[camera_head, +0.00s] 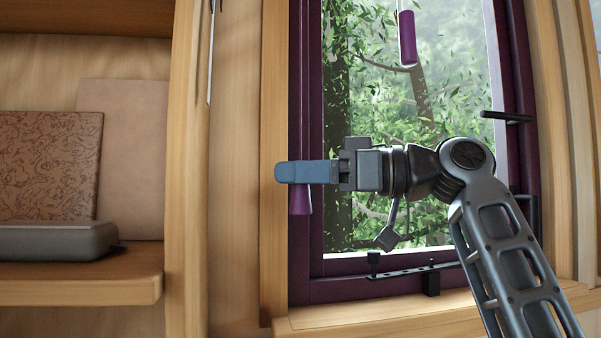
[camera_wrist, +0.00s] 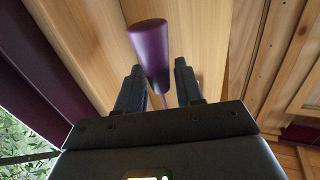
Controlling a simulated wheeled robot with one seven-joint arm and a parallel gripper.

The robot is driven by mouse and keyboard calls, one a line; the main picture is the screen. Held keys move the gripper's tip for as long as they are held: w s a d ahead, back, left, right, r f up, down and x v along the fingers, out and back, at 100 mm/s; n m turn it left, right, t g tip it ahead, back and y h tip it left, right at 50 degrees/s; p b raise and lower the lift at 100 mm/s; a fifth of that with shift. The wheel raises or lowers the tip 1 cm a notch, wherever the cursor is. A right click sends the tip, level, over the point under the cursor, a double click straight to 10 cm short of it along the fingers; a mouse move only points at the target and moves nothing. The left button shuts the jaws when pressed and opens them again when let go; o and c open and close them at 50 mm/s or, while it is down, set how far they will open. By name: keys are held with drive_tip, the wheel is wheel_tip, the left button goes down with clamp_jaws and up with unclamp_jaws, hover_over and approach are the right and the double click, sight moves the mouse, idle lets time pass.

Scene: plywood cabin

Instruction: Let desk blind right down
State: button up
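A purple pull handle (camera_head: 300,203) shows just below my gripper (camera_head: 284,172) in the head view, beside the left side of the window frame; its upper part is hidden behind the fingers. In the wrist view the purple handle (camera_wrist: 152,50) lies between the two dark fingers of my gripper (camera_wrist: 160,82), with a thin cord or rod at its narrow end. The fingers stand apart, with gaps beside the handle, so my gripper looks open around it. A second purple handle (camera_head: 407,38) hangs higher, in front of the glass. The blind's cloth is not in view.
The purple window frame (camera_head: 306,120) has black stays and a latch bar (camera_head: 400,272) along its lower edge. A wooden sill (camera_head: 390,318) runs below. At left, a wooden shelf (camera_head: 80,291) holds a grey case (camera_head: 55,241) and leaning boards (camera_head: 50,165).

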clamp_jaws()
wheel_tip(320, 180, up, 10)
drive_tip(key=p, duration=0.4)
drive_tip(key=shift+f, duration=0.25)
drive_tip(key=shift+o, duration=1)
unclamp_jaws()
drive_tip(key=shift+f, duration=0.1)
drive_tip(key=d+b, duration=0.1)
drive_tip(key=d, duration=0.7)
drive_tip(key=shift+s, duration=0.4)
